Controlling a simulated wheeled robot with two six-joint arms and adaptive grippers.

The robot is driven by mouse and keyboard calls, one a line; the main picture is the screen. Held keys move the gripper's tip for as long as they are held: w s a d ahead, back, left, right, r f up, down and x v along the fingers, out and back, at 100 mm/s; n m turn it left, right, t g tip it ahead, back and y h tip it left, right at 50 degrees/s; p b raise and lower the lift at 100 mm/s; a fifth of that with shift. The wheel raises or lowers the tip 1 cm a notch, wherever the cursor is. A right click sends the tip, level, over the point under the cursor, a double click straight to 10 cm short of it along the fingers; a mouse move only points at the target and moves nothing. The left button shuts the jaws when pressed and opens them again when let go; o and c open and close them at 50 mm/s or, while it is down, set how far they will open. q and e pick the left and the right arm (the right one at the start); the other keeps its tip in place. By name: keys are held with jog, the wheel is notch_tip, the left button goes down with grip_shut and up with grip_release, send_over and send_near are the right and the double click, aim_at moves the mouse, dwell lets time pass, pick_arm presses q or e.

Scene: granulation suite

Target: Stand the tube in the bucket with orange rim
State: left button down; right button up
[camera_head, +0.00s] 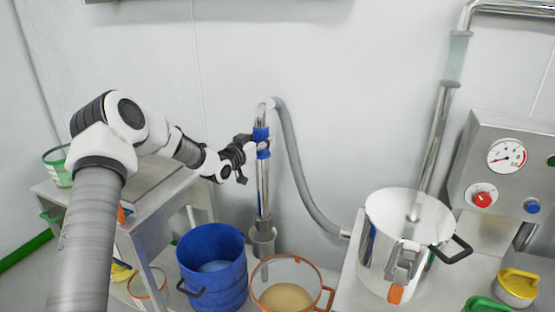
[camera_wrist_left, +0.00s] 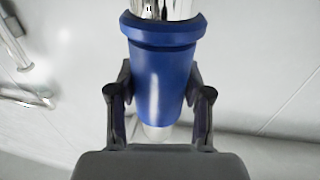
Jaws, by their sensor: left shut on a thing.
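The tube (camera_head: 263,190) is a shiny metal pipe with a blue sleeve, standing roughly upright near the wall. A grey hose (camera_head: 291,145) runs from its bent top to the right. My left gripper (camera_head: 259,146) is shut on the blue sleeve (camera_wrist_left: 163,85), with a finger on each side in the left wrist view. The tube's lower end meets a metal cup-like piece (camera_head: 263,243); I cannot tell if that is a holder or part of the tube. The bucket with orange rim (camera_head: 300,268) stands in front of it, with beige content inside. My right gripper is not in view.
A blue bucket (camera_head: 211,244) stands left of the orange-rimmed bucket. A large steel pot (camera_head: 385,222) stands to the right, near a control panel (camera_head: 507,180) with a gauge. A metal table (camera_head: 151,208) with a green-rimmed bucket (camera_head: 56,165) is at the left.

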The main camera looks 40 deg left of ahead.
pick_arm(q)
jog(key=shift+s+a+r, duration=0.1)
jog(key=shift+s+r, duration=0.05)
jog(key=shift+s+d+f+p, duration=0.2)
jog(key=shift+d+f+p, duration=0.2)
jog(key=shift+d+p, duration=0.2)
jog(key=s+d, duration=0.4)
jog(key=d, duration=0.4)
jog(key=s+d, duration=0.4)
jog(key=d, duration=0.3)
notch_tip(320, 180, down, 29)
jog(key=b, duration=2.2)
jog(key=shift+s+d+f, duration=0.15)
jog(key=shift+s, duration=0.05)
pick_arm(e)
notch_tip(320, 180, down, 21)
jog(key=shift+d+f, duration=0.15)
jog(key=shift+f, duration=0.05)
